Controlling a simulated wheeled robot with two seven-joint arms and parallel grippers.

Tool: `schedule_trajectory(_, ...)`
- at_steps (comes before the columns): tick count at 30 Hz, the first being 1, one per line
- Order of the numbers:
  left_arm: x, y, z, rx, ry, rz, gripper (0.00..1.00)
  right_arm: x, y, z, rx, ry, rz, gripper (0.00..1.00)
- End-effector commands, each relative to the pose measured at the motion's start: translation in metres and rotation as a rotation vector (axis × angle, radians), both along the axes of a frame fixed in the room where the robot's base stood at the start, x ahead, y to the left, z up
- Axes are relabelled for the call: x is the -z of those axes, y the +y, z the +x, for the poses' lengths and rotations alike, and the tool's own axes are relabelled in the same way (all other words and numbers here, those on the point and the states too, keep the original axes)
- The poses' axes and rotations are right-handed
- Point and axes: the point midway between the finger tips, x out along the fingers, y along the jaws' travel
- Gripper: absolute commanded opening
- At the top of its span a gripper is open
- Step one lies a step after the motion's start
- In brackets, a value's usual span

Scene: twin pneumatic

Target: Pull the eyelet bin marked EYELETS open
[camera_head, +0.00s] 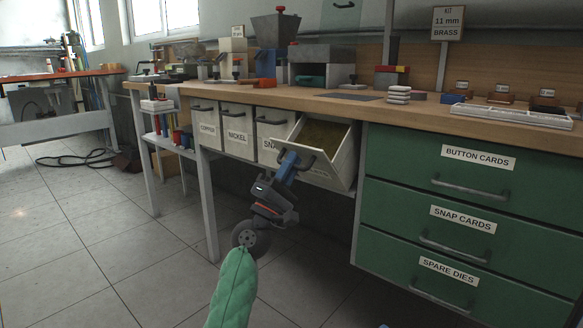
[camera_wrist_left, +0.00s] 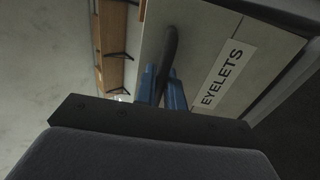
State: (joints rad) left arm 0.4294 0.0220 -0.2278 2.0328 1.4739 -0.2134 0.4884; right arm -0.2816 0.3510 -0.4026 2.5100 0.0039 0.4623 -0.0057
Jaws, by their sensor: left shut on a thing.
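The eyelet bin (camera_head: 340,172) is tipped forward out of the row under the bench top, and its open top shows a brownish-yellow fill. Its EYELETS label (camera_wrist_left: 221,73) reads clearly in the left wrist view and is mostly blocked in the head view. My left gripper (camera_head: 290,163) is at the bin's front, its blue fingers shut on the dark bar handle (camera_wrist_left: 169,45). The fingers also show in the left wrist view (camera_wrist_left: 162,88), one on each side of the handle. My right gripper is not in view.
Closed white bins marked COPPER (camera_head: 207,118), NICKEL (camera_head: 237,125) and a partly hidden SNA label (camera_head: 271,130) stand left of it. Green drawers (camera_head: 455,205) stand close on the right. The bench top (camera_head: 340,108) above holds tools and blocks. The tiled floor in front is clear.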

Motion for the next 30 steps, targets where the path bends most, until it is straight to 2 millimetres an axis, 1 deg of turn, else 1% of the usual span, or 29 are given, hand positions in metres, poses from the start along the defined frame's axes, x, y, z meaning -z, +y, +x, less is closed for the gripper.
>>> schedule_trajectory(12,0.001,0.000,0.000,0.001,0.001,0.002,0.00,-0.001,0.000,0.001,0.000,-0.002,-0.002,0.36)
schedule_trajectory(13,0.001,0.000,0.000,0.001,0.001,0.002,0.16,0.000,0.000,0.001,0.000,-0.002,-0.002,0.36)
schedule_trajectory(15,0.001,0.000,0.000,0.001,0.000,0.001,0.28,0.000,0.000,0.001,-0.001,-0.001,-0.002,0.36)
schedule_trajectory(24,0.002,0.001,-0.001,0.000,0.001,0.001,0.28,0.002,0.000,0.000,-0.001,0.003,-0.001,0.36)
schedule_trajectory(26,0.005,0.002,-0.002,0.000,0.001,0.001,0.28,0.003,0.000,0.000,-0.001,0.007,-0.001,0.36)
schedule_trajectory(30,0.019,0.009,-0.012,-0.001,0.002,0.002,0.28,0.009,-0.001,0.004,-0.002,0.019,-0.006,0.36)
